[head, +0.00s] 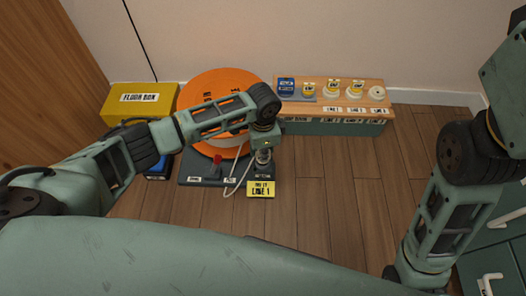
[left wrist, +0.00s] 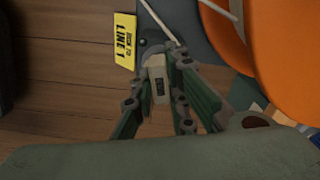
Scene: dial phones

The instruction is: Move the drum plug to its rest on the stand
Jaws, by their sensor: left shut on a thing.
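The drum plug (left wrist: 157,82), a pale block with a dark printed label, is between the fingers of my left gripper (left wrist: 160,108) in the left wrist view. My left gripper (head: 263,160) is shut on it, pointing down over the right front part of the stand. In the head view the fingers mostly hide the plug. The stand (head: 205,178) is a dark grey base with small white labels along its front edge, under a large orange drum (head: 225,82). I cannot tell whether the plug touches the stand. My right gripper is out of view.
A white cord (head: 238,178) loops near my left gripper. A yellow LINE 1 tag (head: 260,189) is at the stand's front right. A red-topped lever (head: 216,161) stands on the base. A wooden shelf (head: 315,104) with labelled pieces is right; a yellow floor box (head: 140,98) is left.

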